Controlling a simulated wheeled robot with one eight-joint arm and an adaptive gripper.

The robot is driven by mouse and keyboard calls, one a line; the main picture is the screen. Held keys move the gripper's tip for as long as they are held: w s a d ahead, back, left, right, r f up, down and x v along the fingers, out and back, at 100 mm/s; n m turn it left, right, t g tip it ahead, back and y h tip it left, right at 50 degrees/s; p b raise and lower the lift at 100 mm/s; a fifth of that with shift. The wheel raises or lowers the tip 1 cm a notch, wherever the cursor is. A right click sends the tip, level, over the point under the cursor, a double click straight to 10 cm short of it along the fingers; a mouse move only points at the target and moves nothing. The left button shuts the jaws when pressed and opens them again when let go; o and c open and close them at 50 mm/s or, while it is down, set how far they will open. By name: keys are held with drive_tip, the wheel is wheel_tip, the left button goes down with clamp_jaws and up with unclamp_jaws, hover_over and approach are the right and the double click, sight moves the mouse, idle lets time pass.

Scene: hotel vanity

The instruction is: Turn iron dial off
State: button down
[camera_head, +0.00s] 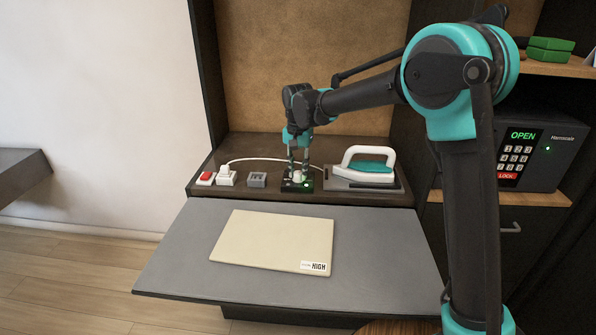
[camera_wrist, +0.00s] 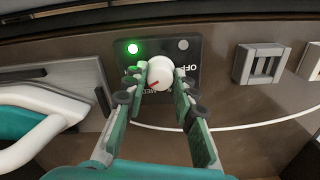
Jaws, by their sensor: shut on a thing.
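The iron dial is a round white knob (camera_wrist: 160,73) with a red mark, on a black panel (camera_wrist: 196,50) with the lettering "OFF" and "MED" partly visible. A green light (camera_wrist: 132,48) glows on the panel, and a second light (camera_wrist: 183,44) is grey. My gripper (camera_wrist: 157,90) is shut on the knob, with one finger on each side. In the head view my gripper (camera_head: 299,172) reaches down to the panel on the shelf, and the knob is partly hidden between the fingers. The white and teal iron (camera_head: 366,166) rests on its plate right of the panel.
Left of the panel are a grey slotted block (camera_head: 257,180), a white plug (camera_head: 226,176) with a cord and a red switch (camera_head: 206,177). A cream board (camera_head: 270,240) labelled "HIGH" lies on the grey pull-out surface (camera_head: 180,250). A safe (camera_head: 540,140) reading "OPEN" stands at right.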

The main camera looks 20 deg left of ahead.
drive_tip(key=n, duration=2.2)
drive_tip(key=shift+n, duration=0.4)
drive_tip(key=n, duration=0.3)
drive_tip(key=shift+n, duration=2.2)
